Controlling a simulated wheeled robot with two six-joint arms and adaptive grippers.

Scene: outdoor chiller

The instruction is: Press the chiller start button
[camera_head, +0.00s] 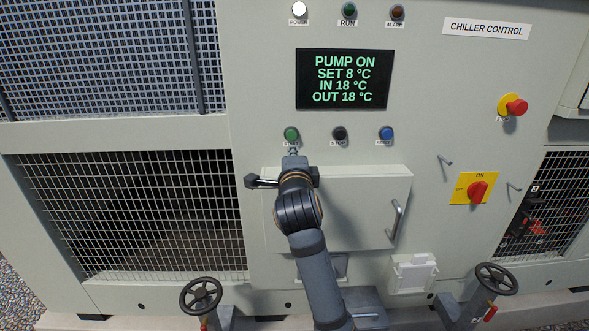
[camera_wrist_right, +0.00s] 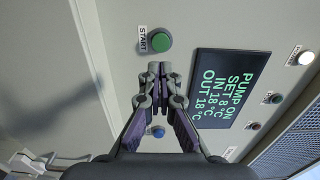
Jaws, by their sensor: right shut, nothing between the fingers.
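The green start button (camera_head: 291,134) sits on the pale chiller panel, at the left of a row of three under the display. In the right wrist view, the start button (camera_wrist_right: 160,41) shows whole, beside its START label (camera_wrist_right: 143,40). My right gripper (camera_head: 293,151) is shut and empty, just below the button in the head view. In the wrist view its fingertips (camera_wrist_right: 159,67) point toward the button, with a strip of panel between them in the picture. I cannot tell the exact gap to the panel. My left gripper is not in view.
The display (camera_head: 345,80) reads PUMP ON, SET 8, IN 18, OUT 18. A black button (camera_head: 339,133) and a blue button (camera_head: 386,133) are to the right. A red emergency button (camera_head: 516,106), red rotary switch (camera_head: 477,190) and handled box (camera_head: 370,205) are nearby.

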